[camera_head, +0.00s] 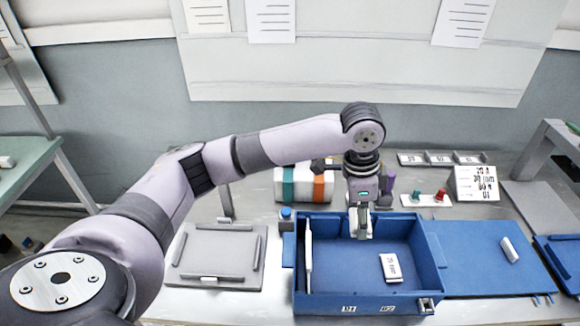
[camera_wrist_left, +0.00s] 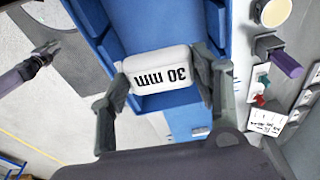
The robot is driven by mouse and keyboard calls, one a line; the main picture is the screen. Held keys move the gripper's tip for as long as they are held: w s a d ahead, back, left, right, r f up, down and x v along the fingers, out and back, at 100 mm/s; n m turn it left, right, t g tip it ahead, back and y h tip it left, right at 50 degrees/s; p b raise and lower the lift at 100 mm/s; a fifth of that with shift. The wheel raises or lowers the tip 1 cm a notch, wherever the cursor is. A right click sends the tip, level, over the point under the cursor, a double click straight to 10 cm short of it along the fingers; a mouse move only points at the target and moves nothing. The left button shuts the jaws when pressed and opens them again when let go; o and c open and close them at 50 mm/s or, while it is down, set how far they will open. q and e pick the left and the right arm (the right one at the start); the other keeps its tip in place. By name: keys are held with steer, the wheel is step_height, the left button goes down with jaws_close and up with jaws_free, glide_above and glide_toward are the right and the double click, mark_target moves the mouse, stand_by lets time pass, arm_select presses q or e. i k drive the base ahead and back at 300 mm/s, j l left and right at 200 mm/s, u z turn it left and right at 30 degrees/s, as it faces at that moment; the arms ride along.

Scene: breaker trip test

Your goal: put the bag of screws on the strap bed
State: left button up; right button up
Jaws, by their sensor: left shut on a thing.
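My left gripper (camera_head: 361,232) points down inside the blue box (camera_head: 325,262), near its back wall. A grey plate with raised bars (camera_head: 212,258), possibly the strap bed, lies left of the box. My right gripper (camera_wrist_left: 40,58) shows at the left of the wrist view over the floor; its jaws are too small to judge.
A white labelled piece (camera_head: 391,267) lies in the box. A blue panel (camera_head: 480,260) with a small white block (camera_head: 510,250) is at its right. Red and green parts (camera_head: 427,197) and a white sign (camera_head: 476,183) stand behind. A striped white case (camera_head: 303,184) stands behind the box.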

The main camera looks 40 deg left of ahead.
mark_target(219, 253)
steer(key=k+j, duration=0.15)
steer(key=j, duration=0.25)
steer(key=k+j, duration=0.1)
steer(key=j, duration=0.25)
steer(key=k+j, duration=0.15)
steer(key=j, duration=0.25)
steer(key=k+j, duration=0.15)
steer(key=j, duration=0.2)
